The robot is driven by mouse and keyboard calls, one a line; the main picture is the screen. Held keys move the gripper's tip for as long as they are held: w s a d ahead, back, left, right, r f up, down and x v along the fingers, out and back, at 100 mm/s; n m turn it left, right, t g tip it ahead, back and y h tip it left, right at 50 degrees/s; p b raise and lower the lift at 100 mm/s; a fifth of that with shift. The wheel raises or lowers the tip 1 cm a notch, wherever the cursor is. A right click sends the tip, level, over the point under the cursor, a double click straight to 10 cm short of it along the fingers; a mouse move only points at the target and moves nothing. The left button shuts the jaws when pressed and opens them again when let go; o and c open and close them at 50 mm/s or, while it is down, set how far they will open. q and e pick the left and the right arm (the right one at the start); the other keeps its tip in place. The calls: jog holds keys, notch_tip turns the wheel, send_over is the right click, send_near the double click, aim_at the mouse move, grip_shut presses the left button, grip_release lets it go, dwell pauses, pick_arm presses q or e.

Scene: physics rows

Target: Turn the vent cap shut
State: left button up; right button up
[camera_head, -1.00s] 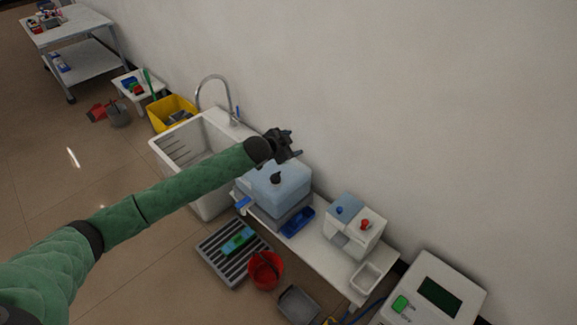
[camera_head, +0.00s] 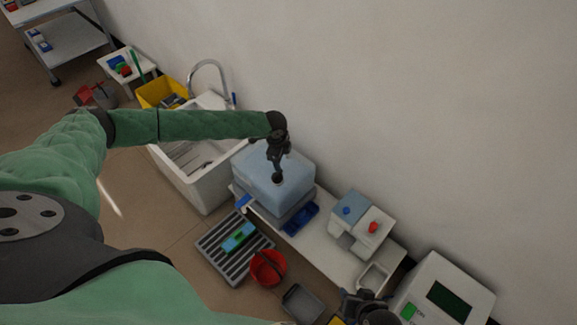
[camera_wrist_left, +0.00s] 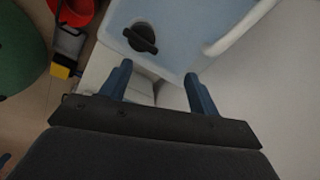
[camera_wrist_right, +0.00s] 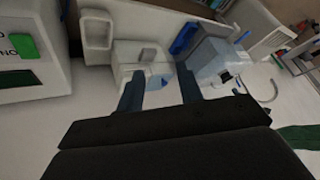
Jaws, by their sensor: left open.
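The vent cap (camera_head: 278,180) is a black round knob on top of a pale blue tank (camera_head: 295,160). In the left wrist view the cap (camera_wrist_left: 140,37) shows a raised bar lying diagonally, ahead of the fingers. My left gripper (camera_head: 276,160) is open, pointing down over the tank close to the cap, with nothing between its fingers (camera_wrist_left: 158,85); in the head view it partly covers the tank top. My right gripper (camera_head: 360,303) is low at the right. Its fingers (camera_wrist_right: 158,88) stand apart and empty in the right wrist view.
The tank stands on a white bench (camera_head: 322,250) beside a white sink (camera_head: 205,185) with a tall faucet. A box with blue and red knobs (camera_head: 360,222), a device with a dark screen (camera_head: 440,297) and the wall are close by. A red bucket (camera_head: 268,268) stands below.

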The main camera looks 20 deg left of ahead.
aim_at(277, 173)
pick_arm(q)
jog(key=shift+s+a+f+m+g, duration=0.1)
jog(key=shift+s+m+g, duration=0.2)
jog(key=shift+g, duration=0.1)
jog(key=shift+s+m, duration=0.3)
jog(key=shift+s, duration=0.05)
jog(key=shift+s+a+m+g, duration=0.25)
jog(key=shift+s+m+g, duration=0.2)
jog(key=shift+m, duration=0.25)
jog(key=shift+f+m, duration=0.3)
jog(key=shift+f, duration=3.55)
pick_arm(e)
jog(key=shift+s+d+r+g, duration=0.1)
jog(key=shift+s+r+g, duration=0.2)
jog(key=shift+s, duration=0.2)
jog(key=shift+s+d+r+g, duration=0.1)
jog(key=shift+s+r+g, duration=0.15)
jog(key=shift+s, duration=0.2)
pick_arm(q)
jog(key=shift+c, duration=0.4)
jog(key=shift+p, duration=0.3)
jog(key=c, duration=0.5)
